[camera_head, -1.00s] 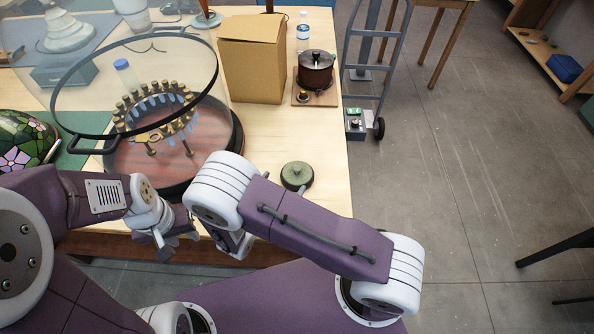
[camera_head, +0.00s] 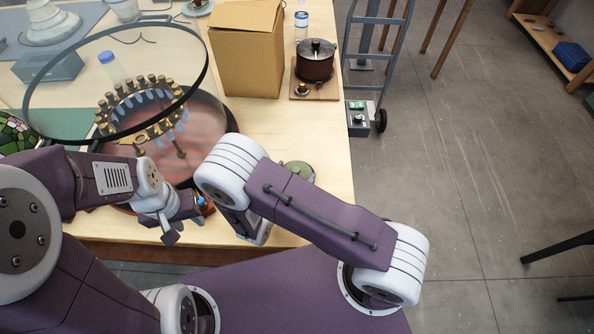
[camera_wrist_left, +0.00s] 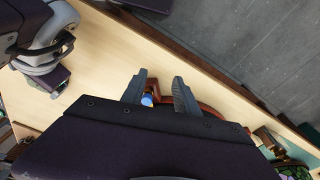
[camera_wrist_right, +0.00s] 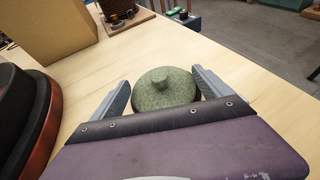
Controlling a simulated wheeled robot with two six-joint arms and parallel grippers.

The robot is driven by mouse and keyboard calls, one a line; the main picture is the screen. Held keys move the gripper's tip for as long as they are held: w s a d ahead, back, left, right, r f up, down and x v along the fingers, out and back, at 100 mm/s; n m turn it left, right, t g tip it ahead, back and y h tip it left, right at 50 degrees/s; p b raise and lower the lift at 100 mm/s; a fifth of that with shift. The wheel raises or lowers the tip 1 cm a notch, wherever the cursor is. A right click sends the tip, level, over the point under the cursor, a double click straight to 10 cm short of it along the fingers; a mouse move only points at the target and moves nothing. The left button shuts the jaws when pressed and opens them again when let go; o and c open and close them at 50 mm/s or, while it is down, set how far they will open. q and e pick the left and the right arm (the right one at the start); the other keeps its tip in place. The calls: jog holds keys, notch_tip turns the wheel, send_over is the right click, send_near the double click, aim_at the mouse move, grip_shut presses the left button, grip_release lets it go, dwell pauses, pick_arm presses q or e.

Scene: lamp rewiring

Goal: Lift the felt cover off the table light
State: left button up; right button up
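A round, mottled green piece with a knob on top (camera_wrist_right: 165,88), perhaps the felt cover, sits on the table. In the head view it (camera_head: 299,169) is partly hidden by my right arm. My right gripper (camera_wrist_right: 160,92) is open, with its fingers either side of this piece and gaps showing. I cannot tell what is under it. My left gripper (camera_wrist_left: 160,92) is open near the table's front edge. A small blue-tipped thing (camera_wrist_left: 147,99) shows between its fingers, apparently not clamped; it also shows in the head view (camera_head: 201,201).
A large round dark-rimmed stand (camera_head: 215,120) with a ring of brass fittings (camera_head: 140,105) stands left. A cardboard box (camera_head: 248,50) and a dark pot (camera_head: 315,62) are behind. A stained-glass shade (camera_head: 15,135) is far left. Bare table (camera_head: 325,140) lies to the right.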

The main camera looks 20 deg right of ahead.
aim_at(294, 168)
jog(key=shift+s+r, duration=0.1)
jog(key=shift+s, duration=0.2)
jog(key=c, duration=0.6)
jog(key=shift+w+d, duration=0.1)
jog(key=shift+w, duration=0.25)
jog(key=shift+c, duration=0.2)
jog(key=shift+r, duration=0.2)
jog(key=r, duration=0.2)
jog(key=s+r, duration=0.1)
jog(key=r, duration=0.1)
jog(key=shift+a, duration=0.2)
jog(key=s+r, duration=0.6)
jog(key=s, duration=0.5)
jog(key=shift+a+r, duration=0.25)
jog(key=shift+a, duration=0.1)
